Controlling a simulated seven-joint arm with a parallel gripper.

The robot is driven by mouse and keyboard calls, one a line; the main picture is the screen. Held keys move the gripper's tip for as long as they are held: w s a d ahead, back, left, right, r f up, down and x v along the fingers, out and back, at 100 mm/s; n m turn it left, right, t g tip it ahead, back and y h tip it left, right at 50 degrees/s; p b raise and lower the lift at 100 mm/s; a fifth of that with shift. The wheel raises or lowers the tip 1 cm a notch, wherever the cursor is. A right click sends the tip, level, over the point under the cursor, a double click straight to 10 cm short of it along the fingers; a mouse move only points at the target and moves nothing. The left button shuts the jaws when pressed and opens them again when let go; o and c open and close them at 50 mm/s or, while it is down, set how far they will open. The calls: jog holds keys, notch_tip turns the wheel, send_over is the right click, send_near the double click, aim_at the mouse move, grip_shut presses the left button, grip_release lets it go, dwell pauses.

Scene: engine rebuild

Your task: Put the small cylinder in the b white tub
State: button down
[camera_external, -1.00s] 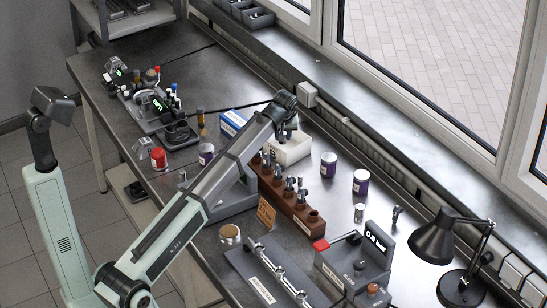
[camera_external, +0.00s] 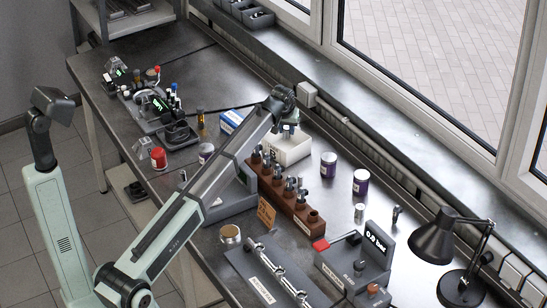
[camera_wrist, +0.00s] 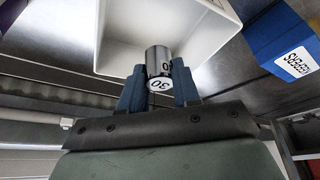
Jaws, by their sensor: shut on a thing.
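The held cylinder is too small there to make out clearly. I cannot tell whether it is above the rim or below it.
A blue-and-white box (camera_external: 231,121) stands left of the tub; it also shows in the wrist view (camera_wrist: 285,45). A brown rack (camera_external: 290,199) with several metal parts stands in front. Purple-labelled cans (camera_external: 328,165) stand to the right. A grey tray (camera_external: 233,204) lies under my forearm.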

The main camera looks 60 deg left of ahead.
jog(key=shift+f, duration=3.4)
jog(key=shift+f, duration=0.15)
jog(key=c, duration=0.8)
grip_release()
jog(key=v, duration=1.2)
